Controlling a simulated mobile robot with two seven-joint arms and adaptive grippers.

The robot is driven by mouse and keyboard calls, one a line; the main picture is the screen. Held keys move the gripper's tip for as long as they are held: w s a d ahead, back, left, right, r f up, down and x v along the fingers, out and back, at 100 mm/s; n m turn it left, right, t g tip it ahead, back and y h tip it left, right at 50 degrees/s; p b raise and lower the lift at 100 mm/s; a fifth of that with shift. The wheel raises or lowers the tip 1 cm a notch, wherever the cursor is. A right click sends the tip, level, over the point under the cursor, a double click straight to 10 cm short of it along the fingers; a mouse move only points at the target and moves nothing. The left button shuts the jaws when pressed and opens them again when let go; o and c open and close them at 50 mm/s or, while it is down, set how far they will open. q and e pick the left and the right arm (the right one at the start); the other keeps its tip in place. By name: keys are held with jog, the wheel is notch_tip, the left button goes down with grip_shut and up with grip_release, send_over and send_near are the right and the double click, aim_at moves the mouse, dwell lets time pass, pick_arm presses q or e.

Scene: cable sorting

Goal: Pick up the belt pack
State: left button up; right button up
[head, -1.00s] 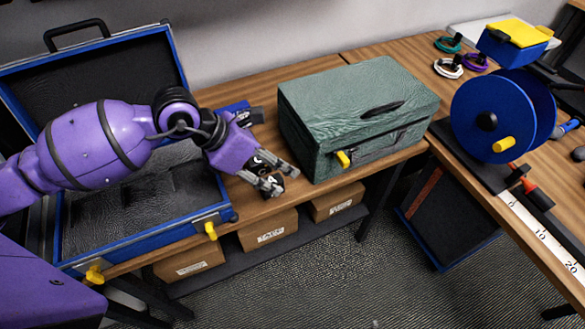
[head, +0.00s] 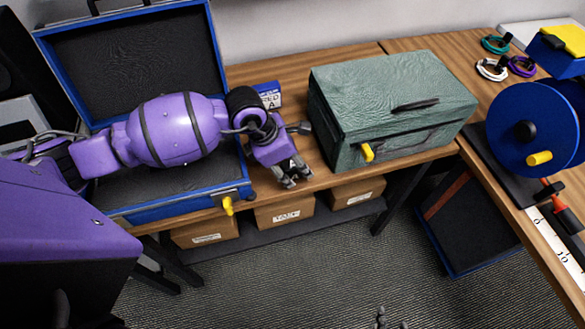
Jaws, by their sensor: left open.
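My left gripper (head: 290,181) is open and points down at the wooden table's front edge, between the blue case and the green box. I cannot make out the belt pack with certainty; the gripper and wrist hide the tabletop under them. A small dark grey item (head: 301,128) shows just behind the wrist, partly hidden, and I cannot tell what it is. Grey tips that look like my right gripper (head: 384,319) show at the bottom edge, too cut off to tell their opening.
The open blue case (head: 180,212) lies under my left arm. The green box (head: 385,105) stands close on the right. A blue and white labelled box (head: 267,95) is behind the wrist. Cardboard boxes (head: 285,212) sit on the shelf below. A blue reel (head: 530,130) stands far right.

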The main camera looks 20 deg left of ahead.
pick_arm(q)
grip_shut()
dwell(0.3)
jog(key=shift+r, duration=0.1)
